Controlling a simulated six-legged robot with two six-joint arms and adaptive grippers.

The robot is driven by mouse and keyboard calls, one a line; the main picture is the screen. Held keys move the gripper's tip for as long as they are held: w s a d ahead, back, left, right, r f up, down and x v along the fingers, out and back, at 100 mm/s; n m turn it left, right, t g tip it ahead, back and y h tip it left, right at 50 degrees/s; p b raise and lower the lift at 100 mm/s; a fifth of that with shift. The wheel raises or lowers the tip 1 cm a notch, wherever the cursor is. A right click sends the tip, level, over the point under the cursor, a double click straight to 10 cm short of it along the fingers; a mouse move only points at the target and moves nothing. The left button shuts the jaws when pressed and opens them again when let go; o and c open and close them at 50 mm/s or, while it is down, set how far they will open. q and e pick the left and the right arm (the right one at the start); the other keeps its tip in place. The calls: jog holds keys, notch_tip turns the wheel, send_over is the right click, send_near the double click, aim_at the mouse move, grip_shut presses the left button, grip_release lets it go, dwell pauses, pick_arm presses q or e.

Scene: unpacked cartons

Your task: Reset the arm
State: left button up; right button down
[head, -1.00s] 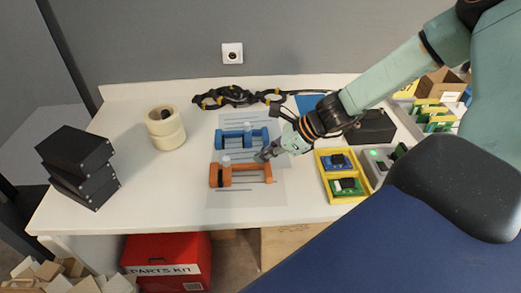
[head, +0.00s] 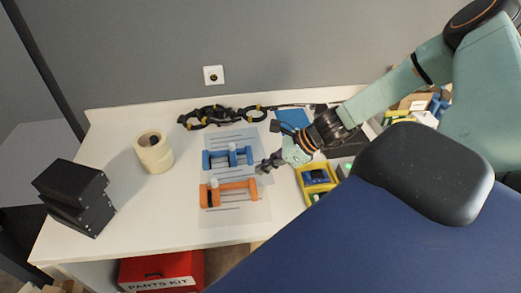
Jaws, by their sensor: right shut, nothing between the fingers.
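My right arm comes in from the upper right in the head view. Its gripper (head: 265,167) is shut and empty, above the table just right of the blue clamp-like tool (head: 217,160) and the orange clamp-like tool (head: 213,197). Both tools lie on printed paper sheets, the blue one behind the orange one. My left gripper is not in view.
A red parts kit box (head: 165,268) sits below.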

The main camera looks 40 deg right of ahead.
jog(key=shift+s+d, duration=0.1)
jog(key=shift+d, duration=0.05)
jog(key=s+a+f+n+g, duration=0.1)
jog(key=s+a+f+n, duration=0.1)
jog(key=s+a+f+n+g+h, duration=0.1)
jog(key=s+n, duration=0.1)
jog(key=n, duration=0.1)
jog(key=shift+s+a+f+g+h, duration=0.25)
jog(key=shift+a+f+g+h, duration=0.05)
jog(key=shift+a+f+g, duration=0.1)
jog(key=s+a+f+n+g+h, duration=0.25)
jog(key=s+a+n, duration=0.25)
jog(key=s+n, duration=0.6)
jog(key=s+a+f+n+g+h, duration=0.1)
jog(key=s+a+f+n+h, duration=0.3)
jog(key=s+n, duration=0.65)
notch_tip(320, 180, down, 9)
jog(key=a+y+b, duration=0.1)
jog(key=y+b, duration=0.1)
jog(key=b, duration=0.7)
jog(key=shift+w+b, duration=0.2)
jog(key=shift+b, duration=0.1)
